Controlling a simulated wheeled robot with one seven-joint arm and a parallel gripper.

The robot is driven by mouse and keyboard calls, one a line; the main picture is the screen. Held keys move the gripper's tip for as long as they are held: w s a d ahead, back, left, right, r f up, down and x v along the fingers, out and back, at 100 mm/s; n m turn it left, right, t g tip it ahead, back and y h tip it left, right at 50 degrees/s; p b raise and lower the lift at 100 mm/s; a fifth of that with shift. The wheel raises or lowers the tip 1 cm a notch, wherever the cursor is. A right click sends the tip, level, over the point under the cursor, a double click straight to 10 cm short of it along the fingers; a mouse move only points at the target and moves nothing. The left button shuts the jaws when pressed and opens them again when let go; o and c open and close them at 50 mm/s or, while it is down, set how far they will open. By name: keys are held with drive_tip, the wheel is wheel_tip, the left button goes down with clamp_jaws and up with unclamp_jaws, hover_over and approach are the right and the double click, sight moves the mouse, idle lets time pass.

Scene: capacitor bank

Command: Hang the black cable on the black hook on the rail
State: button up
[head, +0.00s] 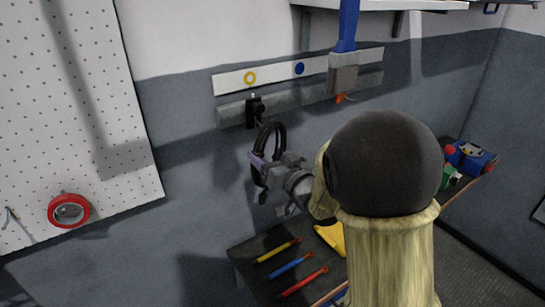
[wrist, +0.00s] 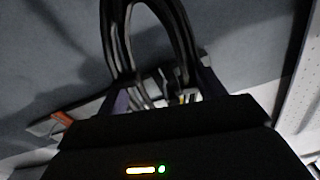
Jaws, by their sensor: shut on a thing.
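The black cable (head: 281,134) is a coiled loop held upright in my gripper (head: 262,171), with its top arch sticking up above the jaws. In the wrist view the cable (wrist: 188,38) rises from between the fingers (wrist: 160,98) in several dark strands. My gripper is shut on it. The black hook (head: 255,111) is mounted on the grey rail (head: 300,98) on the wall. In the head view the cable's top is below and slightly right of the hook, apart from it. The hook cannot be made out clearly in the wrist view.
A white label strip (head: 275,74) with a yellow ring and a blue dot runs above the rail. A blue-handled brush (head: 345,55) hangs at right on an orange hook. A pegboard (head: 70,110) holds red tape (head: 69,210). Screwdrivers (head: 291,265) lie on the bench below.

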drive_tip(key=shift+p+x, duration=1.05)
drive_tip(key=shift+x, duration=1.4)
drive_tip(key=shift+w+a+f+b, duration=0.1)
drive_tip(key=shift+f+b, duration=0.4)
drive_tip(key=shift+c, duration=0.4)
drive_tip(key=shift+w+a+f+b, duration=0.1)
drive_tip(key=shift+w+f+b, duration=0.15)
drive_tip(key=shift+b, duration=0.1)
drive_tip(key=c, duration=0.3)
